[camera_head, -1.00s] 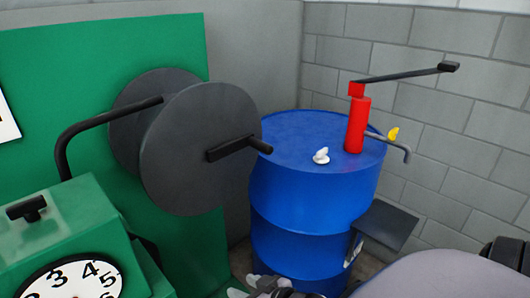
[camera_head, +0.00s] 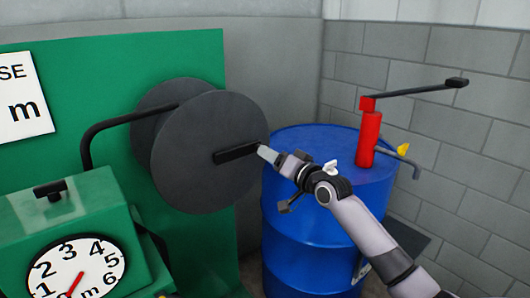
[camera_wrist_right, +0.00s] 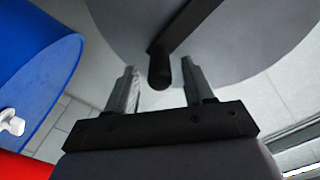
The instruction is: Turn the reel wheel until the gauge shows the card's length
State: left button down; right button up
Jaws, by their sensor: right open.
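The dark grey reel wheel (camera_head: 200,165) stands in front of a green panel. Its black crank arm (camera_head: 236,153) points right, and the handle is mostly hidden behind my gripper in the head view. My right gripper (camera_head: 266,153) is open at the crank's outer end. In the right wrist view the black handle (camera_wrist_right: 159,75) shows between the tips of the open right gripper (camera_wrist_right: 160,80), with gaps on both sides. The white gauge (camera_head: 95,262) is cut off below; its red needle points down-left. The card (camera_head: 22,105) is cut off left, showing "SE" and "m". My left gripper is out of view.
A blue drum (camera_head: 300,225) stands right of the wheel, behind my right arm. A red hand pump (camera_head: 369,138) with a long black lever is on top. A green gauge box (camera_head: 75,215) and a bent black bar (camera_head: 95,135) are at left.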

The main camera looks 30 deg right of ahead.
jog(key=shift+w+a, duration=0.2)
jog(key=shift+w, duration=1.95)
grip_shut()
